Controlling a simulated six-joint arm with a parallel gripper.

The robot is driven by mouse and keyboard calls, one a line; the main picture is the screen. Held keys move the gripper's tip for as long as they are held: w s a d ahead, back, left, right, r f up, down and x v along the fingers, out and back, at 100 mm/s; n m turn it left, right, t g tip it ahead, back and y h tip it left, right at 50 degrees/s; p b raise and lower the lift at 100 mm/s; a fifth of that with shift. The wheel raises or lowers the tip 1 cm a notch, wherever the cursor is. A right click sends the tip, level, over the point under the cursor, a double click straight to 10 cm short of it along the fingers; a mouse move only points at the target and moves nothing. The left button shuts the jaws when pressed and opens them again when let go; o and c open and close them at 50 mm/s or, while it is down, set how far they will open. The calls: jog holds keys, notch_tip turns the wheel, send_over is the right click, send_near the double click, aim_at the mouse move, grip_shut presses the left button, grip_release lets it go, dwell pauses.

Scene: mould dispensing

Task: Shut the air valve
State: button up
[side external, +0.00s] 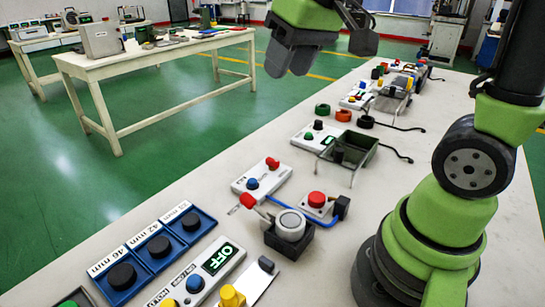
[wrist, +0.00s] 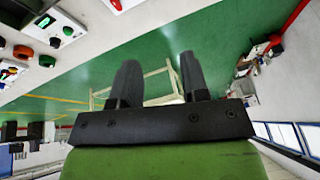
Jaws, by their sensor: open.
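A pale control box (side external: 262,178) with a red knob and a blue knob sits on the bench in the side external view. Beside it, a small white block with a red round top (side external: 317,200) joins a black fitting (side external: 342,207) and a blue hose. A red-tipped lever (side external: 248,201) reaches toward a white round part in a black holder (side external: 290,226). I cannot tell for certain which of these is the air valve. My gripper (side external: 288,68) hangs high above and beyond them, apart from everything. In the wrist view, my gripper (wrist: 158,72) is open and empty.
Blue trays (side external: 160,245) with black discs and a box with a green display (side external: 218,258) stand nearer. A dark green tray on legs (side external: 350,150) and coloured rings (side external: 343,115) lie farther along. Another table (side external: 150,60) stands across the green floor.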

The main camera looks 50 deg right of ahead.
jog(key=w+d+f+n+g, duration=0.1)
jog(key=w+d+f+g, duration=0.1)
jog(key=w+d+f, duration=0.4)
jog(key=n+g, duration=0.1)
jog(key=g, duration=0.1)
send_near(273, 159)
jog(key=shift+h, duration=0.3)
jog(key=f, duration=0.9)
jog(key=shift+w+a+f, duration=0.1)
jog(key=shift+w+a, duration=0.05)
jog(key=shift+a, duration=0.2)
grip_shut()
